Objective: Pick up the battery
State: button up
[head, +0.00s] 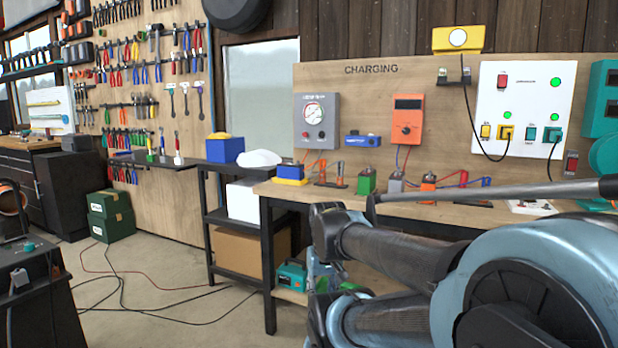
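Several battery-like blocks stand in a row on the charging bench (252,188). They include a blue and yellow block (291,173), a green block (366,182), a grey block (396,182) and an orange block (428,182). A teal box (291,277) with a handle sits on the low shelf under the bench. I cannot tell which of these is the battery. My arm fills the lower right and covers part of the bench front. I cannot make out my gripper in this view.
A charging board with meters (318,120) and a white socket panel (523,110) stands behind the bench, with cables hanging down. A dark shelf rack (208,215) adjoins it on the left. Cables (120,285) lie across the otherwise open floor. Green boxes (110,215) stand farther left.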

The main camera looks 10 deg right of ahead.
aim_at(285, 170)
jog(key=z, duration=0.1)
jog(key=i, duration=1)
jog(key=u, duration=0.1)
